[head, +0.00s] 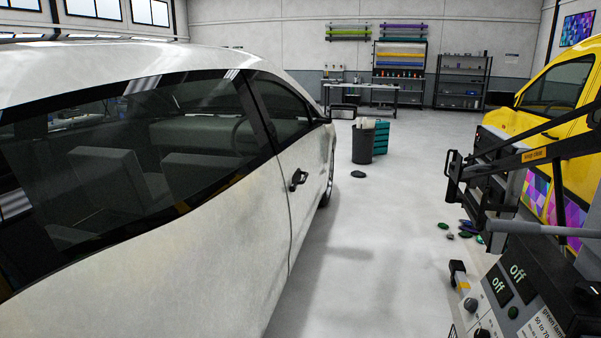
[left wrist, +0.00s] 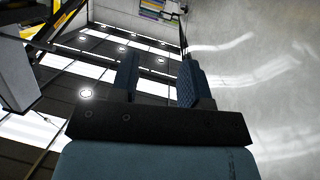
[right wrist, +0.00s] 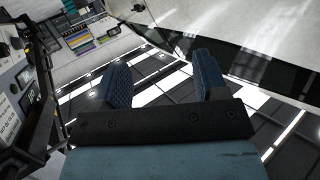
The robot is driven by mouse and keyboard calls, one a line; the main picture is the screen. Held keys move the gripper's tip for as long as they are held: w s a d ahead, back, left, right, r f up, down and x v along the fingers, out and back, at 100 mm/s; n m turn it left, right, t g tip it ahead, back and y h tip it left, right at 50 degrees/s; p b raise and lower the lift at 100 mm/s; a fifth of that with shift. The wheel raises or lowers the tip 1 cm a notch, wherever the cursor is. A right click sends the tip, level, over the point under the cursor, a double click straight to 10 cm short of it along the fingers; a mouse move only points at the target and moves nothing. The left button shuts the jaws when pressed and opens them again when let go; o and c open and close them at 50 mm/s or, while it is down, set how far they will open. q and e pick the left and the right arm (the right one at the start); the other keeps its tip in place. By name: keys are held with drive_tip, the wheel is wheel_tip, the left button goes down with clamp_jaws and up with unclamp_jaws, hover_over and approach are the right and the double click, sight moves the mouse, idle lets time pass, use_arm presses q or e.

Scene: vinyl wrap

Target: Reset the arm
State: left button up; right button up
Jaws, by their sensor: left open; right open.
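My left gripper (left wrist: 160,82) shows in the left wrist view with its two blue padded fingers apart and nothing between them. My right gripper (right wrist: 160,80) shows in the right wrist view, also with its fingers apart and empty. Neither gripper shows in the head view. Pale car bodywork lies close to the right of the left gripper in its wrist view. In the right wrist view the car's side and dark window are at the upper right, behind the fingers, and do not appear touched.
The white car (head: 240,230) fills the left side. A control panel with "off" displays (head: 510,280) and a black frame (head: 490,180) stand at the right, near a yellow vehicle (head: 550,95). A bin (head: 363,145) stands farther back. Open floor (head: 380,240) lies between.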

use_arm(q)
drive_tip(key=s+a+r+g+y+p, duration=0.2)
drive_tip(key=s+a+r+g+p, duration=0.1)
drive_tip(key=p, duration=1.1)
drive_tip(key=shift+s+a, duration=0.75)
use_arm(e)
drive_tip(key=s+d+r+g+h, duration=0.2)
drive_tip(key=s+d+r+g, duration=0.1)
drive_tip(key=s+d, duration=0.1)
drive_tip(key=shift+s+d, duration=0.25)
